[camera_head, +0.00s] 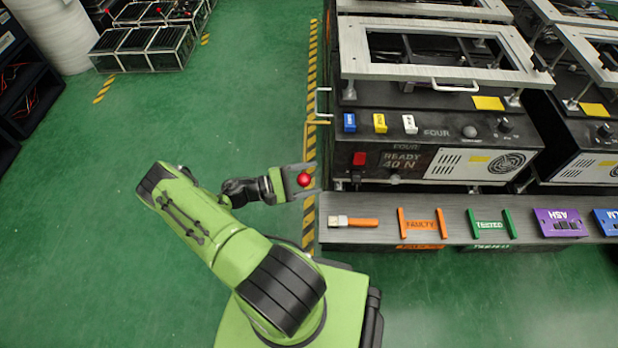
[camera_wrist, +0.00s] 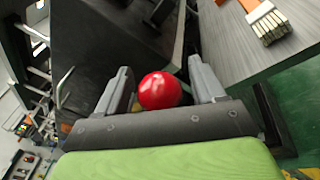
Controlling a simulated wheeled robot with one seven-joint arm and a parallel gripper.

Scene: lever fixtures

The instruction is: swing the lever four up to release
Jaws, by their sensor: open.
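The red ball knob (camera_head: 304,180) shows at the left side of the machine marked FOUR (camera_head: 436,132). My gripper (camera_head: 314,180) is open, with one finger on each side of the knob. In the wrist view the knob (camera_wrist: 160,91) sits between the two fingers of my gripper (camera_wrist: 160,76), near the palm, with small gaps seen at both sides. Whether it touches the palm I cannot tell. The rod behind the knob is hidden in both views. The machine front carries a label reading READY 40 N (camera_head: 402,160).
A grey bench (camera_head: 450,228) runs along the machine's front, with an orange-handled brush (camera_head: 352,222), a FAULTY holder (camera_head: 421,225) and a green holder (camera_head: 491,224) on it. Pale rods (camera_head: 320,118) stick out from the machine's left side. Green floor at left is free.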

